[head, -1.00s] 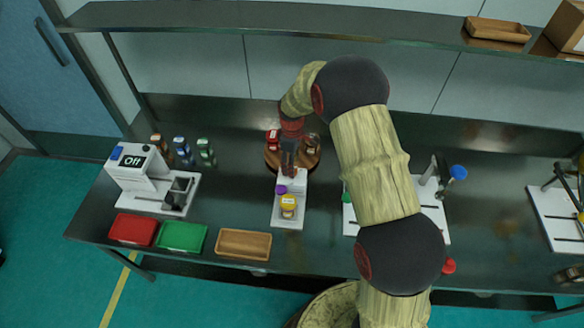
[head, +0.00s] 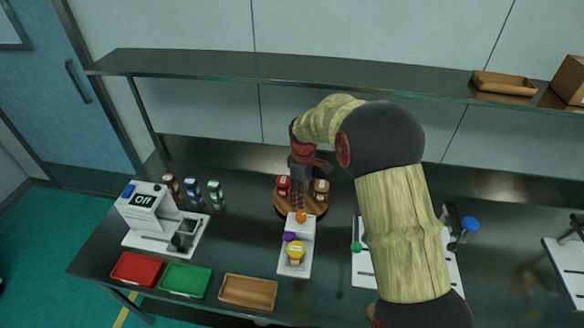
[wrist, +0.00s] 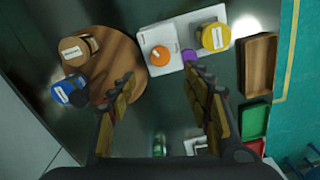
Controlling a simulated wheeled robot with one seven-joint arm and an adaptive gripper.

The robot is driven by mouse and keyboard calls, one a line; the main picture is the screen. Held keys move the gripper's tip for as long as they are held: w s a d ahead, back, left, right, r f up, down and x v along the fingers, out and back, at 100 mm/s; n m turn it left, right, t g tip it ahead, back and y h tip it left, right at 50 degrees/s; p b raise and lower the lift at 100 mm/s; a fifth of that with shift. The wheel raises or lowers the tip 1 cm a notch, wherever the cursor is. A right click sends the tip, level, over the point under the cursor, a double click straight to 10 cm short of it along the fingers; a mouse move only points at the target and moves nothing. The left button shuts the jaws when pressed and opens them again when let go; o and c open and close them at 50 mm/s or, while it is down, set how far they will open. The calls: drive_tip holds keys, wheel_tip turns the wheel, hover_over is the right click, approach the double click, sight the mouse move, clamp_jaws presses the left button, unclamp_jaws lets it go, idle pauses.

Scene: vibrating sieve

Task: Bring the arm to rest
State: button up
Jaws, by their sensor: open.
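My gripper (head: 300,190) is open and empty, pointing down above the round wooden turntable (head: 287,209) and the back end of the white stand (head: 287,267). Its two fingers show apart in the wrist view (wrist: 165,88). The stand holds an orange knob-like piece (head: 301,217), a purple piece (head: 290,237) and a yellow-lidded jar (head: 295,253). In the wrist view the orange piece (wrist: 160,55) lies beyond the fingertips, apart from them. My arm is raised and bent over the table.
A red-lidded jar (head: 283,184) and a brown-lidded jar (head: 321,188) stand on the turntable. Red (head: 135,268), green (head: 185,280) and wooden (head: 248,291) trays line the front edge. A machine reading "Off" (head: 145,205) is left. A shelf (head: 280,68) runs above the back.

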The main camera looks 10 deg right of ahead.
drive_tip(key=s+r+m+t+b, duration=0.1)
drive_tip(key=s+r+m+t, duration=0.1)
drive_tip(key=s+r, duration=0.4)
drive_tip(key=s+r+m+t+b, duration=0.1)
drive_tip(key=s+r+m, duration=0.4)
drive_tip(key=s, duration=1.1)
drive_tip(key=s+r+m+t+b, duration=0.2)
drive_tip(key=s+r+m, duration=0.1)
drive_tip(key=s+r, duration=0.6)
drive_tip(key=s, duration=0.3)
drive_tip(key=shift+r+m+t, duration=0.15)
drive_tip(key=shift+m+t, duration=0.15)
drive_tip(key=shift+d, duration=0.1)
idle(0.4)
